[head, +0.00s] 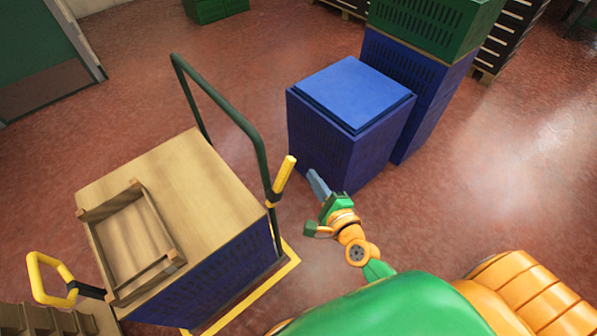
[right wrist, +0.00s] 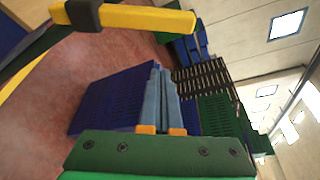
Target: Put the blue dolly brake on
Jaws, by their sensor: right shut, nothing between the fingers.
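A dolly with a yellow-edged deck (head: 290,262) carries a stack of blue crates (head: 228,283) under a wooden top. Its dark green push handle (head: 222,103) stands at the far side. A yellow lever (head: 284,178) with a dark clamp sits on the handle's right post, tilted upward. The lever also shows large at the top of the right wrist view (right wrist: 140,19). My right gripper (head: 315,180) is just right of the lever, apart from it. Its grey fingers are together and empty, also in the right wrist view (right wrist: 160,75). My left gripper is out of view.
A lidded blue crate stack (head: 345,150) stands close beyond my right gripper, with a green crate (head: 432,30) on a taller stack behind. An open wooden tray (head: 140,185) lies on the load. A yellow loop (head: 38,280) is at the left. Floor at right is clear.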

